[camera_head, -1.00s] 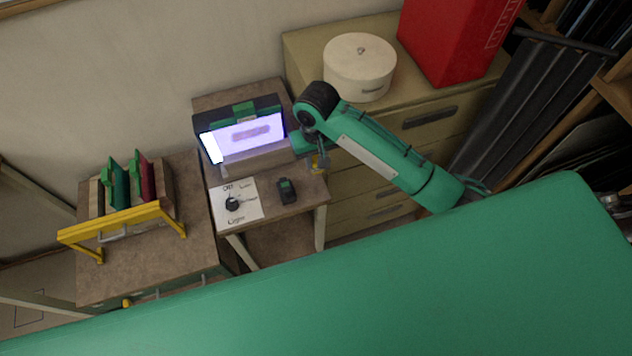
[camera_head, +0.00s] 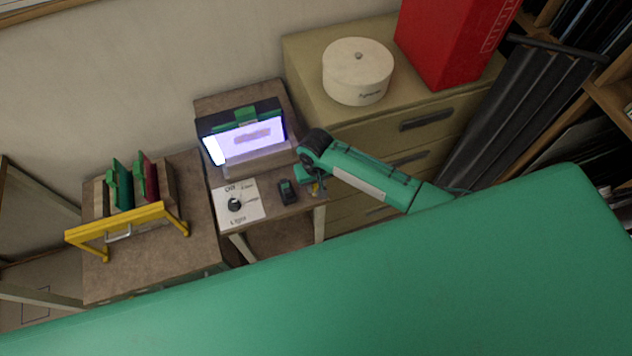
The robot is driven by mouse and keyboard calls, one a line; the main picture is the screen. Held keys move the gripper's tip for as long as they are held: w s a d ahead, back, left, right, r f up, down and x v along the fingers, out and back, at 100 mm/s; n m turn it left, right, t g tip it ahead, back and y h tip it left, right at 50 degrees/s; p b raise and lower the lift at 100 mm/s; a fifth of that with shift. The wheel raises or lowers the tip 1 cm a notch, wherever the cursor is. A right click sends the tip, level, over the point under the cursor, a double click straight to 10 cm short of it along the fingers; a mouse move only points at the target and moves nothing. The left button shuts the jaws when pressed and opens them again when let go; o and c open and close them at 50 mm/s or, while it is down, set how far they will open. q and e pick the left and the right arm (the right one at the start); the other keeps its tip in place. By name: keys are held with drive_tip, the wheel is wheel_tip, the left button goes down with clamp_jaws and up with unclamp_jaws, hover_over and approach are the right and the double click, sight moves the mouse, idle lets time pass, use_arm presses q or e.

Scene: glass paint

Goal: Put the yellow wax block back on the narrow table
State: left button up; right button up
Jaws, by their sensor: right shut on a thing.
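My right gripper (camera_head: 318,185) is at the right front corner of the narrow table (camera_head: 276,210). It is small in the picture and partly hidden by my green arm. It is shut on a small yellow piece, the wax block (camera_head: 316,188), of which only a little shows. The block appears over or just at the table's right edge; whether it touches the top I cannot tell. My left gripper is out of view.
A lit light box (camera_head: 243,140) stands at the narrow table's back. A white card with a dark knob (camera_head: 236,204) and a black handheld device (camera_head: 287,192) lie in front. A yellow-framed rack (camera_head: 125,225) stands left. A drawer cabinet (camera_head: 300,60) with a round white box (camera_head: 357,72) is behind right.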

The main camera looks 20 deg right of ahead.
sight(316, 185)
drive_tip(key=o, duration=1)
wheel_tip(316, 185, up, 12)
drive_tip(key=b, duration=0.4)
